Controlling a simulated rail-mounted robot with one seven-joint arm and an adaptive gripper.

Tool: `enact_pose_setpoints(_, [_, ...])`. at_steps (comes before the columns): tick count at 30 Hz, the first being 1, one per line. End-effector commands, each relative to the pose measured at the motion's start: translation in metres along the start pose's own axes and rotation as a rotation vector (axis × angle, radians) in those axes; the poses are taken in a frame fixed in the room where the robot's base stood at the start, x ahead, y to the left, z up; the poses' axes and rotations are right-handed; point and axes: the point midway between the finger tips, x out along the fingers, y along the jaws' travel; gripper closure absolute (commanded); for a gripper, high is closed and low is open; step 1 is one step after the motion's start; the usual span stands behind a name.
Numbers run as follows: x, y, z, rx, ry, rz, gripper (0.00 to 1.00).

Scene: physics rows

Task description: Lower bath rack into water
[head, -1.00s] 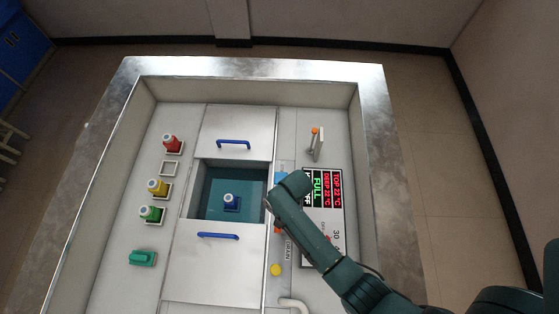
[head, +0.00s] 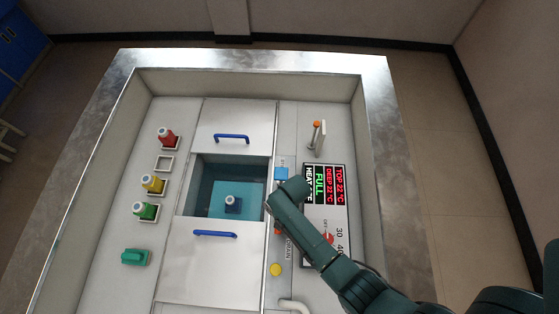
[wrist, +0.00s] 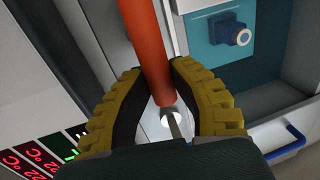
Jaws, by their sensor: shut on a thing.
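My gripper (wrist: 157,74) has yellow ridged fingers shut around an orange-red rod-like handle (wrist: 146,30) with a pale metal end in the wrist view. In the head view my arm hides most of the handle and the fingers. The open bath (head: 198,185) lies left of my gripper, between two metal lids. Inside it is a light blue square platform (head: 255,193), apparently the rack, which also shows in the wrist view (wrist: 200,48). A dark blue bottle (head: 233,204) stands on the platform. Whether water covers the platform is hard to tell.
Metal lids with blue handles (head: 232,138) (head: 215,234) flank the bath. Red (head: 167,138), yellow (head: 152,184) and green (head: 145,211) bottles stand at left. A display panel (head: 324,185) lies right of the bath, partly under my arm. An orange-tipped post (head: 318,138) stands behind it.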

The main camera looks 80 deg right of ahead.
Motion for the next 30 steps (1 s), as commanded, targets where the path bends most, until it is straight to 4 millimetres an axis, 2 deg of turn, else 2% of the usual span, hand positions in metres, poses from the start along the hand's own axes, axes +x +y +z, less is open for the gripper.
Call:
enact_pose_setpoints(1, [0.002, 0.002, 0.002, 0.001, -0.004, 0.003, 0.72])
enact_pose_setpoints(5, [0.002, 0.002, 0.002, 0.001, -0.004, 0.003, 0.48])
enact_pose_setpoints(13, [0.000, 0.001, 0.001, 0.000, -0.002, 0.002, 0.48])
enact_pose_setpoints(16, [-0.007, 0.001, 0.000, 0.001, 0.000, 0.000, 0.48])
enact_pose_setpoints(20, [-0.031, 0.001, 0.000, 0.001, 0.001, -0.001, 0.48])
enact_pose_setpoints(27, [-0.091, 0.001, 0.000, 0.002, 0.000, 0.000, 0.48])
enact_pose_setpoints(30, [-0.107, 0.001, 0.001, 0.001, -0.001, 0.001, 0.48])
